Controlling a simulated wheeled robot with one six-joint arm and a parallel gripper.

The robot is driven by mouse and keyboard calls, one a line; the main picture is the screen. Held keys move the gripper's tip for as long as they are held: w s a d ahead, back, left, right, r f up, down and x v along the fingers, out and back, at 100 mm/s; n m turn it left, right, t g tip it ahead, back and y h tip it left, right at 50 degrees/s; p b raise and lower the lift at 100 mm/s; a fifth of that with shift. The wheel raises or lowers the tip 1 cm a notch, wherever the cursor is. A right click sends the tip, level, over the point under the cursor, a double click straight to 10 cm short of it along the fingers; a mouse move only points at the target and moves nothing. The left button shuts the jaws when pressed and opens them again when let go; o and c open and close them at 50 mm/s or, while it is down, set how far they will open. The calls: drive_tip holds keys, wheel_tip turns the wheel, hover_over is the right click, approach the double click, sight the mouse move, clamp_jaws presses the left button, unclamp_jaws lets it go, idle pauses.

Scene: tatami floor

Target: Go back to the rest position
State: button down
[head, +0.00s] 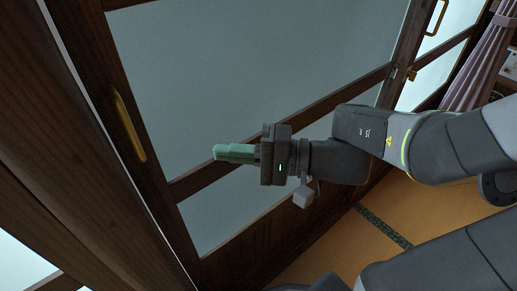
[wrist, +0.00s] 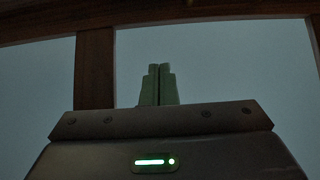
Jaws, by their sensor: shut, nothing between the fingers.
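My gripper (head: 218,153) is at the middle of the head view, pointing left, in front of a wooden sliding door with pale panes (head: 255,60). Its green fingers are together with nothing between them. In the wrist view the fingers (wrist: 158,84) stand upright and closed, with a wooden bar and pale panes behind them. My arm reaches in from the right of the head view. I cannot tell the exact gap between the fingertips and the door.
A brass-coloured recessed handle (head: 130,127) is on the dark door frame, left of my gripper. Another handle (head: 436,16) shows at the upper right. A pinkish curtain (head: 480,60) hangs at the right. Tatami floor (head: 345,245) lies below, clear where visible.

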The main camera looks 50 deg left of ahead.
sight(158, 160)
drive_tip(key=shift+v, duration=2)
drive_tip(key=x, duration=0.9)
drive_tip(key=shift+s+a, duration=0.2)
drive_tip(key=shift+s, duration=0.05)
drive_tip(key=s, duration=0.3)
drive_tip(key=shift+s+a+r+p, duration=0.1)
drive_tip(key=shift+s+a+p, duration=0.1)
drive_tip(key=shift+p, duration=0.15)
drive_tip(key=shift+s, duration=0.5)
drive_tip(key=shift+d, duration=0.1)
